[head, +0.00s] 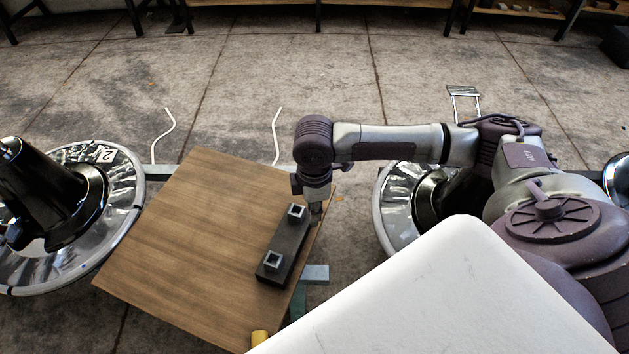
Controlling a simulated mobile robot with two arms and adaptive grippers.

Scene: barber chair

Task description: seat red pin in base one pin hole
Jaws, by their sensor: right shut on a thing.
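No red pin shows in the head view. My right gripper (316,208) points down over the right edge of the wooden tabletop, beside the far end of a dark block (284,240). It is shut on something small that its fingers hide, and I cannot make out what. A round chair base (85,245) marked "2" stands at the left. Another round base (390,215) is partly hidden behind my right arm; no number shows on it. My left gripper is not in view.
The wooden tabletop (195,235) is mostly bare. A white surface (430,300) covers the lower right. Two thin white rods (276,135) (164,135) rise behind the table.

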